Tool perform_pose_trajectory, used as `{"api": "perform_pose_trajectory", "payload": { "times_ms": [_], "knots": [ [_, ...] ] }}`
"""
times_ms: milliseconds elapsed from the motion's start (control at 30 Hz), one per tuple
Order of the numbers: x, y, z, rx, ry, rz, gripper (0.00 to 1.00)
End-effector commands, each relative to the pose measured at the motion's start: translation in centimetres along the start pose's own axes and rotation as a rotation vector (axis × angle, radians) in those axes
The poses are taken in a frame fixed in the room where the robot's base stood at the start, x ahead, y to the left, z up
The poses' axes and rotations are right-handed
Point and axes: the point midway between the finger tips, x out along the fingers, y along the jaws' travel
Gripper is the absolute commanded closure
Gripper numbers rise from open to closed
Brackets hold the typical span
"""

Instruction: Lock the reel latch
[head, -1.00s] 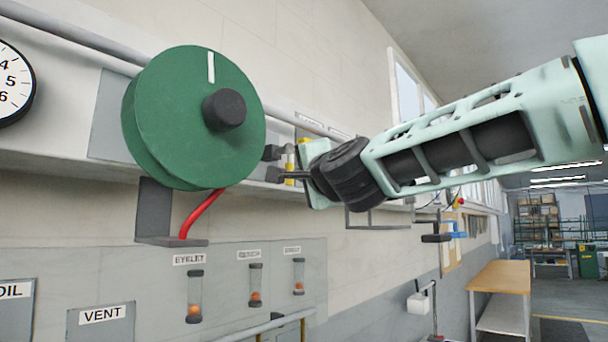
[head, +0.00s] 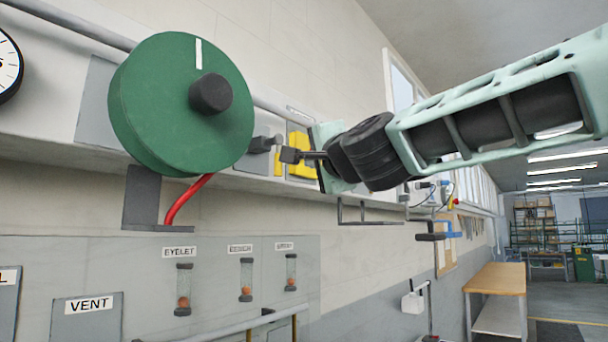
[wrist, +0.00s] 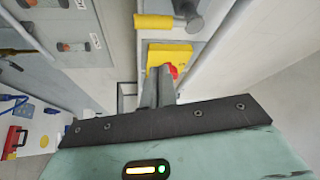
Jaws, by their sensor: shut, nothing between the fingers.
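A large green reel (head: 160,115) with a black hub (head: 211,94) and a white mark at its top is mounted on the wall at left. A red bar (head: 187,199) slants below it. I cannot tell for sure which part is the latch. A grey knob (head: 262,145) on a yellow cylinder sticks out right of the reel; the knob (wrist: 188,12) and cylinder (wrist: 155,21) show in the wrist view. My gripper (head: 290,155) is shut and empty, its tips just right of the knob. In the wrist view its fingers (wrist: 158,88) partly cover a red button (wrist: 172,70).
A yellow box (head: 301,142) sits behind my gripper on the wall ledge. Below are labelled panels with small glass tubes (head: 184,290) and a pipe (head: 240,328). A wooden table (head: 496,278) stands farther right. The space in front of the reel looks clear.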

Motion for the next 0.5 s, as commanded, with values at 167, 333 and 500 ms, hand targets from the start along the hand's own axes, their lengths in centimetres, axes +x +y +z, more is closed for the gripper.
{"api": "perform_pose_trajectory", "payload": {
  "times_ms": [167,333,500],
  "knots": [
    [-3.4,-0.2,-0.2,0.0,0.004,0.002,1.0],
    [-5.0,-0.6,-0.3,-0.001,0.004,0.004,1.0],
    [-5.5,-0.7,-0.3,-0.002,0.004,0.003,1.0]
  ]
}}
